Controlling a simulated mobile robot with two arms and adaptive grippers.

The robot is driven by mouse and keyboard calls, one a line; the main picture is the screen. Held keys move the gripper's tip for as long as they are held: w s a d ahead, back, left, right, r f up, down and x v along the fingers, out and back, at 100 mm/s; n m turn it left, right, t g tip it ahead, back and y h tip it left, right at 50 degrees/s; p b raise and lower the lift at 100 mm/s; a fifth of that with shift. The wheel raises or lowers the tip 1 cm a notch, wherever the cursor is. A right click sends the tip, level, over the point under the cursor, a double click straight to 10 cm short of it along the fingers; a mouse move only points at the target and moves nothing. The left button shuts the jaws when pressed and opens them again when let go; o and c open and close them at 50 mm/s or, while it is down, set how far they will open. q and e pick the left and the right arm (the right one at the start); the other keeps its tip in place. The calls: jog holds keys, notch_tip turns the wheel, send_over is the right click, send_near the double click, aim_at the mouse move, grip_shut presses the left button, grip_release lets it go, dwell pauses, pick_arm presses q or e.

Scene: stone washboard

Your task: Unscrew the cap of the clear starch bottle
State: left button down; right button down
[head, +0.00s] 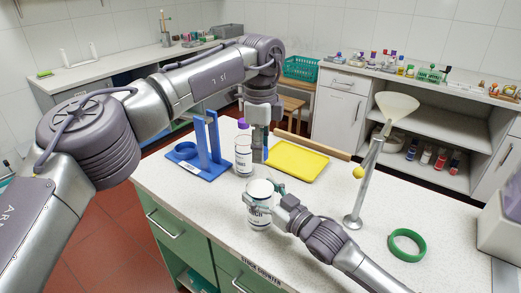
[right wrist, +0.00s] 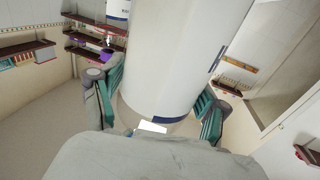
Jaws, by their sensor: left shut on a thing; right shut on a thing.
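The starch bottle (head: 260,217) is white with a dark-lettered label and stands upright at the front of the counter. Its round white top (head: 259,187) faces up; I cannot tell whether that is the cap. My right gripper (head: 262,194) is shut on the bottle's upper part from the right. In the right wrist view, the white bottle (right wrist: 180,55) lies between the teal-padded fingers (right wrist: 160,105). My left gripper (head: 258,150) points down behind and above the starch bottle, apart from it. It is shut on a narrow blue thing that is hard to make out.
A clear bottle with a purple cap (head: 243,158) stands just left of my left gripper. A blue stand (head: 214,165) is left of it, a yellow tray (head: 297,160) to the right. A metal stand with a funnel (head: 370,180) and a green ring (head: 407,245) are further right.

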pick_arm(q)
jog(key=shift+r, duration=0.7)
pick_arm(e)
jog(key=shift+f, duration=0.1)
pick_arm(q)
jog(key=shift+r, duration=2)
pick_arm(e)
grip_release()
